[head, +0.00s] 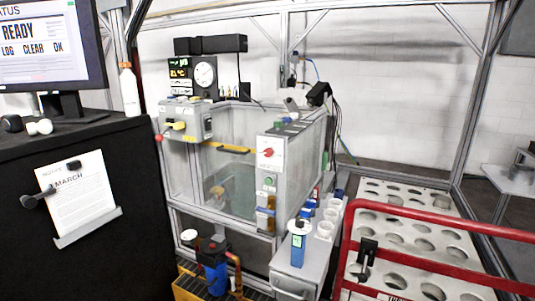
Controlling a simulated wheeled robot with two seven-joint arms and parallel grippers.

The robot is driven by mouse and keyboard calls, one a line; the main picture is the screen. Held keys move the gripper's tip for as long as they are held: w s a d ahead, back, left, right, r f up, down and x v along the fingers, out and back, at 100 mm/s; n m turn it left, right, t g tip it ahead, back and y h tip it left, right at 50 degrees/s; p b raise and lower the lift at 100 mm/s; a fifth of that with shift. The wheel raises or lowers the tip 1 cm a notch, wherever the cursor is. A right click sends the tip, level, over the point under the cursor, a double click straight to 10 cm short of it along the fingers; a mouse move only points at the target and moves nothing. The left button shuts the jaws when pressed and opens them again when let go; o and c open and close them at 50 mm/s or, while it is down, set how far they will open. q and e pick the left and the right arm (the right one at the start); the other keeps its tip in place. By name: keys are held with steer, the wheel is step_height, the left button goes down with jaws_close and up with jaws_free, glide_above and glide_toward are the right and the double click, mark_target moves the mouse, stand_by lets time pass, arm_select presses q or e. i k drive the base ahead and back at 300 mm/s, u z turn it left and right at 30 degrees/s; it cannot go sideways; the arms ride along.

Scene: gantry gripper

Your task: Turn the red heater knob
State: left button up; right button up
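A red knob (267,153) sits on a white plate on the front of the grey column at the right of the clear-walled tank (228,180). A small white mark shows on the knob, but its exact setting is too small to read. A second, smaller red knob (159,137) sticks out from the left side of a grey control box (190,120) at the tank's upper left. I cannot read a heater label on either. Neither of my grippers shows in this view.
A black cabinet (135,200) with a monitor (45,45) fills the left. A red rail (440,222) crosses the lower right before a tray with round holes (460,250). A grey bench (292,272) holding a blue device (298,250) stands before the column.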

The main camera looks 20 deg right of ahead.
mark_target(269, 152)
steer(key=k, duration=0.65)
steer(key=u, duration=0.6)
steer(key=i, duration=1.15)
steer(key=z, duration=0.25)
